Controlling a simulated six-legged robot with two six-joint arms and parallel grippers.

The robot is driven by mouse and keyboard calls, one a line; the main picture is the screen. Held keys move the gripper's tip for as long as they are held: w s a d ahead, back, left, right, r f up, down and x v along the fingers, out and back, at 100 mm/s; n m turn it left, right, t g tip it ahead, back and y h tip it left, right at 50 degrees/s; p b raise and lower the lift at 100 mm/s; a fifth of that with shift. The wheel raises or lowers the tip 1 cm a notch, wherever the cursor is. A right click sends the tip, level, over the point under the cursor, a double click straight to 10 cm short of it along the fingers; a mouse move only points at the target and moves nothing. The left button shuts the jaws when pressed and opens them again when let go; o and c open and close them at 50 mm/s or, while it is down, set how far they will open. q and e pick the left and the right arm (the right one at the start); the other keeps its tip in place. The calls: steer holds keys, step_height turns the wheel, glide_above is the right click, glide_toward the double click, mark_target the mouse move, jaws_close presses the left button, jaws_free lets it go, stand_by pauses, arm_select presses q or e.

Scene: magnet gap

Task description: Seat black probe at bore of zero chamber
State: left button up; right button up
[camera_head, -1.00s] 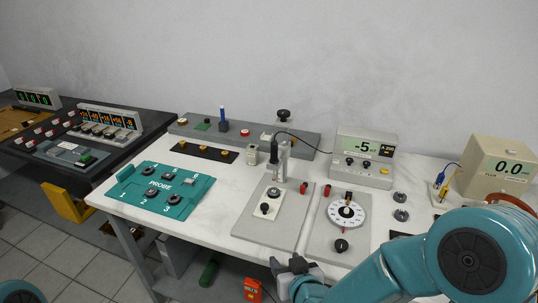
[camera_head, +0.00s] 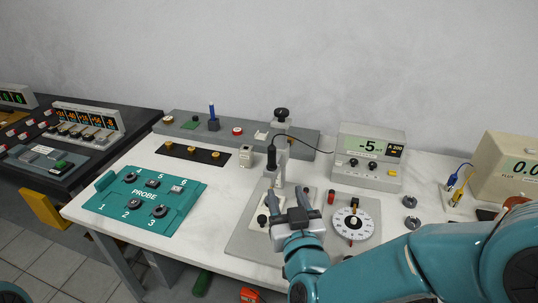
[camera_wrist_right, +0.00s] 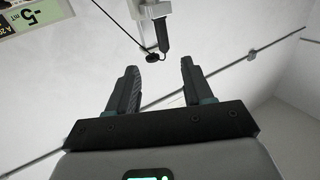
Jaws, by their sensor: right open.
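The black probe (camera_head: 271,157) hangs upright at a grey stand (camera_head: 282,152) behind the front plate. A dark cable runs from it to the meter reading -5 (camera_head: 370,147). In the right wrist view the probe (camera_wrist_right: 162,35) shows beyond the fingertips, apart from them. My right gripper (camera_head: 290,197) is open and empty, in front of and below the probe; its fingers (camera_wrist_right: 158,75) also show in the wrist view. A small pale block (camera_head: 246,155) left of the stand may be the zero chamber; its bore is too small to make out. My left gripper is not in view.
A teal numbered probe tray (camera_head: 185,211) lies left. A black strip with brass knobs (camera_head: 193,154) and a grey rail (camera_head: 180,126) are behind. A dial plate (camera_head: 352,224) stands right of my gripper. Bare white table (camera_head: 218,178) lies between the tray and the stand.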

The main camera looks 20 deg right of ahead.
mark_target(272, 159)
steer(key=w+p, duration=0.1)
steer(key=w, duration=0.2)
steer(key=w+p, duration=0.1)
steer(key=w, duration=0.2)
steer(key=w+d+p, duration=0.1)
steer(key=w, duration=0.2)
steer(key=shift+w, duration=0.2)
steer(key=w+p, duration=0.1)
steer(key=w, duration=0.3)
steer(key=shift+w+d+p, duration=0.2)
steer(key=shift+w+p, duration=0.15)
steer(key=shift+w+d+f, duration=0.1)
steer(key=shift+w, duration=0.35)
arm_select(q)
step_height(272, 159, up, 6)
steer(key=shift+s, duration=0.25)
arm_select(e)
steer(key=shift+s, duration=0.1)
steer(key=shift+c, duration=0.3)
jaws_close()
